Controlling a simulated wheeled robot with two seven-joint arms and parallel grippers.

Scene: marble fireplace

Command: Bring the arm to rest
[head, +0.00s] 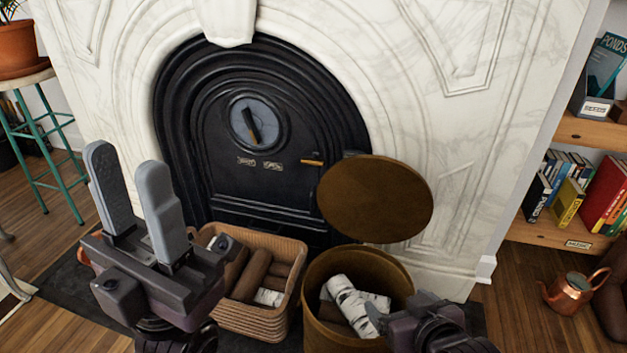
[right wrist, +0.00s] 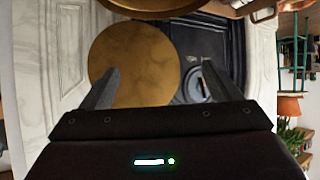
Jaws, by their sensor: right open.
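My left gripper (head: 127,165) is at the left of the head view, raised in front of the fireplace. Its two grey fingers point up and stand apart, with nothing between them. My right gripper (head: 375,315) is low in the head view, at the right of the round bin, and mostly hidden by its own body. In the right wrist view its fingers (right wrist: 155,82) are spread wide and empty. The bin's round brown lid (head: 375,198) shows beyond them in the right wrist view (right wrist: 135,65), apparently not gripped.
The round bin (head: 312,285) stands open with pale logs (head: 350,298). A wicker basket (head: 262,322) with logs is left of it. The black fireplace door (head: 260,185) is shut. A bookshelf (head: 570,232) and copper watering can (head: 572,293) are at right, a plant stool (head: 45,128) at left.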

